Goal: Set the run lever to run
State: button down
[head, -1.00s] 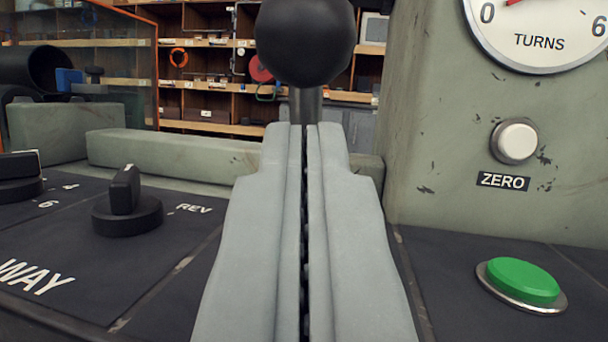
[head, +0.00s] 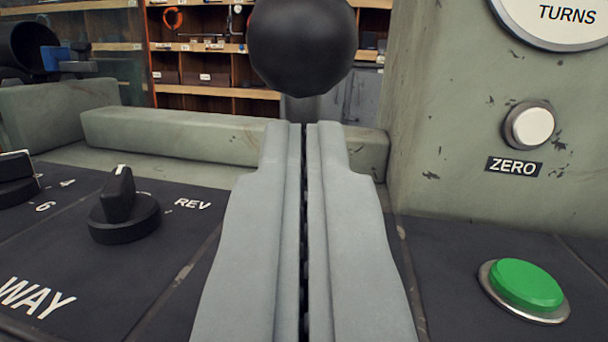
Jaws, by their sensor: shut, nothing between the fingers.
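The run lever shows as a black ball knob (head: 302,45) on a short shaft, straight ahead at the top middle of the head view. Most of its shaft and its base are hidden behind my gripper. My gripper (head: 304,128) is shut and empty, its grey fingers side by side with a thin dark slit between them. The fingertips appear just below the knob in the picture. I cannot tell whether they touch the lever. No run marking is visible.
A black rotary knob (head: 122,208) marked REV is at left on the dark panel. A green button (head: 526,284) is at lower right. A grey housing (head: 440,110) with a white ZERO button (head: 530,126) and a dial (head: 560,18) rises at right. Wooden shelves (head: 220,95) stand behind.

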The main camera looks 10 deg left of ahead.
aim_at(331, 88)
jog(key=w+r+g, duration=0.1)
jog(key=g, duration=0.1)
jog(key=w+m+g+h, duration=0.1)
jog(key=g, duration=0.1)
jog(key=shift+w+r, duration=0.1)
jog(key=shift+r, duration=0.25)
jog(key=shift+w+r, duration=0.15)
jog(key=shift+w, duration=0.5)
jog(key=shift+w+r, duration=0.15)
jog(key=shift+w, duration=0.5)
jog(key=shift+w+r, duration=0.1)
jog(key=shift+r, duration=0.1)
